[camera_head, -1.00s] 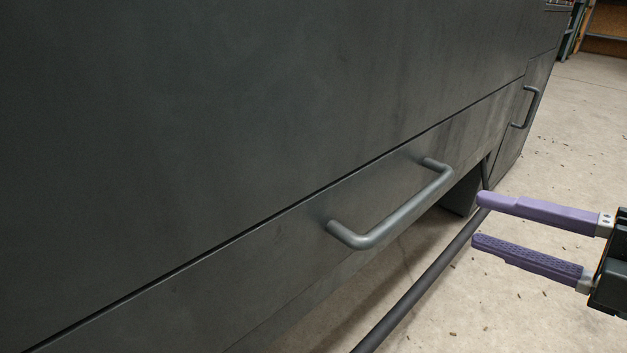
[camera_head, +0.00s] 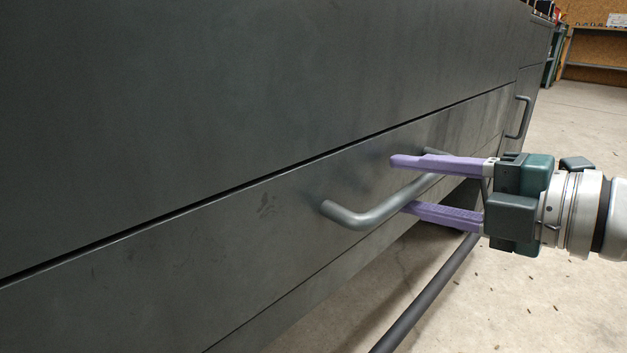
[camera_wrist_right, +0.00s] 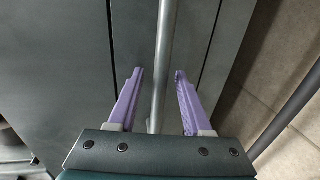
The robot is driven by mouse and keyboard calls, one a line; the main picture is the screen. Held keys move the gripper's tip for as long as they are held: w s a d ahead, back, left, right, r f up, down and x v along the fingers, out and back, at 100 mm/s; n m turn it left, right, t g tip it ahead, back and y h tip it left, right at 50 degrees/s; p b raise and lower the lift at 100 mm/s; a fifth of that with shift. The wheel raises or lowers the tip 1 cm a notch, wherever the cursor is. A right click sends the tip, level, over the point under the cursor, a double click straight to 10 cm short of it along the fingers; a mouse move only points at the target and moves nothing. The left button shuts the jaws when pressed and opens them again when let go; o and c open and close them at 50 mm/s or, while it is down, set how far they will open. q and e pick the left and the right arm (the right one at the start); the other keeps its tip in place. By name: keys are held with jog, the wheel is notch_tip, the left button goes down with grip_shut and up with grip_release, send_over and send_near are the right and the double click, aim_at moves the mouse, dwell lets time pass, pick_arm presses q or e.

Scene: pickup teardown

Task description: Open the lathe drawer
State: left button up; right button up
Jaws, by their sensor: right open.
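The lathe drawer (camera_head: 270,215) is a long dark grey front below a dark seam. Its bar handle (camera_head: 358,217) is a grey metal tube standing out from the front. My right gripper (camera_head: 400,184) has purple fingers, one above and one below the far part of the handle. In the right wrist view the handle (camera_wrist_right: 163,70) runs between the two open fingers (camera_wrist_right: 158,75), with a gap visible on each side. The drawer front looks flush with the panel above it. My left gripper is in neither view.
A second handle (camera_head: 520,117) is on a panel farther along the machine. A dark rail (camera_head: 425,295) runs low in front of the drawer. Shelving (camera_head: 595,65) stands at the back right.

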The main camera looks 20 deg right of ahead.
grip_shut()
dwell(0.3)
dwell(1.1)
